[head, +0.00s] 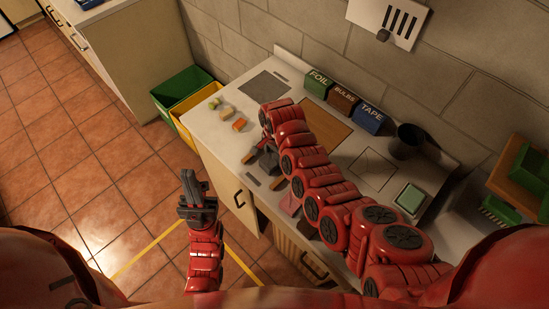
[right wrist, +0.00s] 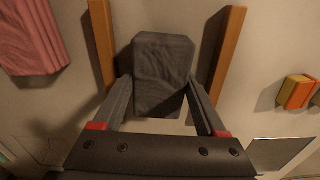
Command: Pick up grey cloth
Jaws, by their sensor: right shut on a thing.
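The grey cloth (right wrist: 163,75) is a dark, folded, thick rectangle in the middle of the right wrist view, with the counter behind it. My right gripper (right wrist: 160,103) has a finger on each side of its lower part and is shut on it. In the head view the grey cloth (head: 270,160) shows only partly beside my right arm, over the counter's front part. My left gripper (head: 193,185) is over the floor in front of the counter, away from the cloth, with nothing seen in it. Its fingers look close together, but their gap is unclear.
Two wooden bars (right wrist: 103,45) (right wrist: 228,50) flank the grey cloth. A pink cloth (right wrist: 30,35) lies left of them; it also shows in the head view (head: 290,205). Small blocks (head: 239,125) lie on the counter (head: 213,141). Labelled boxes (head: 343,99) and a dark cup (head: 407,141) stand along the wall.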

